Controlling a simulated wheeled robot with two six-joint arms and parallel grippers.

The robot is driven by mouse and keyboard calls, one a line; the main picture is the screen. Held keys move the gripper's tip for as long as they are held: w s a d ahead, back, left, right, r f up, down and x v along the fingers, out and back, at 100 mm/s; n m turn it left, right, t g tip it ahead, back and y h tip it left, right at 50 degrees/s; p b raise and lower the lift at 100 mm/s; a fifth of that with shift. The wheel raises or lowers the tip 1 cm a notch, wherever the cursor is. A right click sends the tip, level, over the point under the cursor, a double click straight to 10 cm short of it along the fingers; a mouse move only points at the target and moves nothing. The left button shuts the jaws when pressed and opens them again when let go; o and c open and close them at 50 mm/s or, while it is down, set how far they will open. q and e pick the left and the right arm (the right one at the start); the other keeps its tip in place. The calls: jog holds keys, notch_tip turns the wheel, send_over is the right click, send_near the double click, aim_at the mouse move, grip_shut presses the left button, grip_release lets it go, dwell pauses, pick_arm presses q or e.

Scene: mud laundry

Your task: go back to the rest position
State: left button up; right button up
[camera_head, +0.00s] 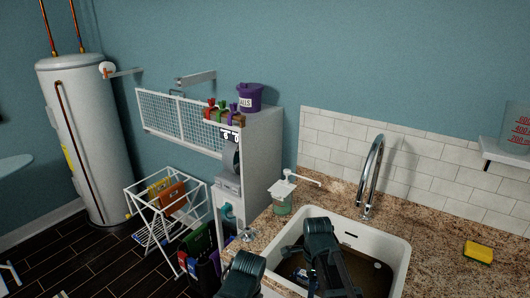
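My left arm's dark end (241,276) shows at the bottom edge, in front of the cabinet and left of the sink. My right arm's dark end (325,258) reaches over the white sink (395,262) and hides part of its basin. The fingertips of both grippers are not clear, so I cannot tell whether they are open or shut. No held object can be made out in either one.
A tall tap (371,178) and a soap dispenser (283,195) stand behind the sink on the granite counter (440,238). A yellow sponge (478,251) lies at right. A drying rack (165,205) stands on the floor at left. A purple bucket (249,97) stands on the cabinet.

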jog(key=s+a+f+n+b, duration=0.4)
jog(key=s+n, duration=0.2)
jog(key=n, duration=0.5)
jog(key=s+a+f+n+h+b, duration=0.1)
jog(key=s+a+f+n+b, duration=0.2)
jog(key=n, duration=0.9)
jog(key=s+a+f, duration=0.1)
jog(key=s, duration=0.2)
jog(key=shift+b, duration=0.35)
